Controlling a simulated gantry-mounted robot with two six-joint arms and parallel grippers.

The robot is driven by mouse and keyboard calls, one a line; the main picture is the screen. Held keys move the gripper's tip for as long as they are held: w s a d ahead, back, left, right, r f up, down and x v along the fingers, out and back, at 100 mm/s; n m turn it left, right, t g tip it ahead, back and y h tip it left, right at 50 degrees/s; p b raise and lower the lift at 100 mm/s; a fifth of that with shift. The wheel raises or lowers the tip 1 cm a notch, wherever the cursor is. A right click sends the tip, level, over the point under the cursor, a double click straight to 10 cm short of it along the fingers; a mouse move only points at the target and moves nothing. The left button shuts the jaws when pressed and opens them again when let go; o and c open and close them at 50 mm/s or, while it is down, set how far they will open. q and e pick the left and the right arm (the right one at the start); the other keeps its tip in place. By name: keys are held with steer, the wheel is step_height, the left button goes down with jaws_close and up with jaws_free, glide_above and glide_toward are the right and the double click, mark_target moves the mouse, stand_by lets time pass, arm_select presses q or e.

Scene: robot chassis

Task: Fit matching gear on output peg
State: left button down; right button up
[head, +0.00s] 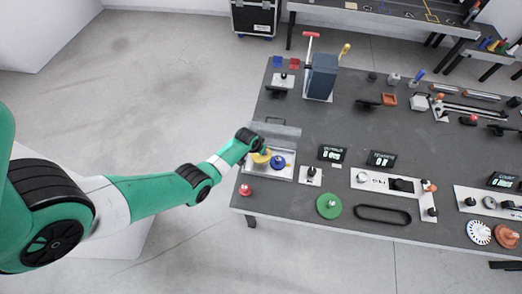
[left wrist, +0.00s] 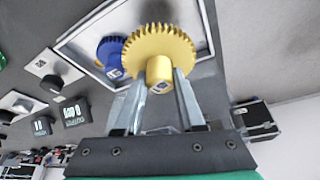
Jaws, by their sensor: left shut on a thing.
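My left gripper (head: 261,150) is shut on the hub of a yellow gear (head: 262,158), over the left part of a light shallow tray (head: 284,178). In the left wrist view the two fingers (left wrist: 158,90) flank the hub of the yellow gear (left wrist: 160,45), teeth facing away from me. Whether the gear touches the tray floor I cannot tell. A blue gear (head: 278,162) lies in the tray to its right, and it also shows in the left wrist view (left wrist: 110,56). A small plate with a dark peg or knob (head: 311,171) stands right of the tray. My right gripper is not in view.
Digital displays (head: 332,154) (head: 381,159) stand behind the pegged plates.

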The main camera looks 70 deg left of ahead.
mark_target(261, 156)
arm_select(q)
steer(key=shift+f+b, duration=1.75)
steer(key=shift+f, duration=0.45)
steer(key=shift+f+b, duration=0.5)
steer(key=shift+f, duration=0.05)
steer(key=c, duration=0.8)
jaws_free()
steer(key=p+v, duration=1.1)
steer(key=p, duration=0.2)
steer(key=shift+d, duration=0.1)
